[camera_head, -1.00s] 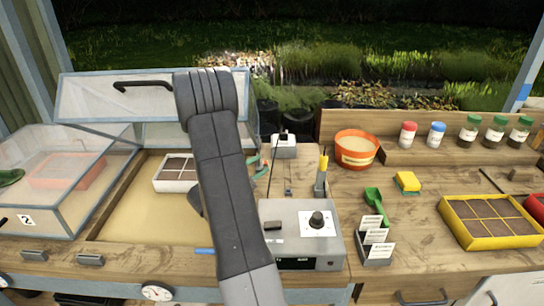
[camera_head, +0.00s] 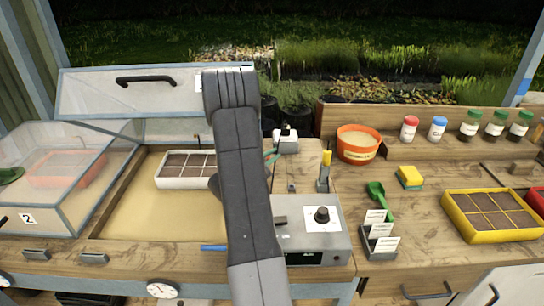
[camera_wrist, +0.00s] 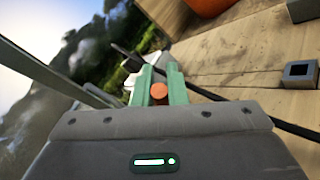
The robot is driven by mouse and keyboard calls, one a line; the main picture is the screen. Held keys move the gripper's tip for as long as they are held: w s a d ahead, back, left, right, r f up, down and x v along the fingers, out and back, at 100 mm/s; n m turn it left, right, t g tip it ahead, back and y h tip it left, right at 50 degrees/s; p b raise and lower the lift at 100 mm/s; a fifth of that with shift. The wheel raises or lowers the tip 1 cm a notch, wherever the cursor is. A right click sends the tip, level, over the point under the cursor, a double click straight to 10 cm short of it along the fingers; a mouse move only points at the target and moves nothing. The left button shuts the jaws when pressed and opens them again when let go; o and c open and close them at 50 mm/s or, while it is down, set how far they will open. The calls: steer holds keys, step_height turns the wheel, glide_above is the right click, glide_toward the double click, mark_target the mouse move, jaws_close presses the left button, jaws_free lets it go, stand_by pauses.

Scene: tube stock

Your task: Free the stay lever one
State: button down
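My gripper has green fingers (camera_wrist: 160,84) that stand close together in the wrist view. A round orange knob (camera_wrist: 159,91), seemingly the end of the stay lever, sits between them and fills the narrow gap. A dark rod (camera_wrist: 290,127) passes behind the fingers; I cannot tell whether it joins the knob. The clear lid (camera_head: 90,97) with a black handle (camera_head: 145,81) stands raised behind the sand bed (camera_head: 130,212).
A white soil tray (camera_head: 185,183) lies in the sand bed. A grey control box (camera_head: 321,240) with a black dial, a yellow-topped tool (camera_head: 325,172) and a white device (camera_head: 286,140) stand near my arm. An orange tub (camera_head: 358,144), label holder (camera_head: 379,243) and yellow tray (camera_head: 488,233) lie to the right.

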steer(key=shift+w+r+n+g+y+p, duration=0.5)
steer(key=shift+w+r+n+g+p, duration=0.1)
steer(key=shift+n+g+p, duration=0.15)
steer(key=shift+w+r+n+g+y+p, duration=0.15)
steer(key=shift+w+n+g+y+p, duration=0.15)
steer(key=shift+n+g+p, duration=0.15)
steer(key=shift+w, duration=0.15)
steer(key=c, duration=1.5)
jaws_free()
steer(key=shift+o, duration=0.2)
steer(key=shift+a, duration=0.1)
steer(key=b+v, duration=0.1)
steer(key=v, duration=1.2)
steer(key=shift+s+a+r+b, duration=0.15)
steer(key=shift+s+r+b, duration=0.1)
steer(key=shift+b, duration=0.15)
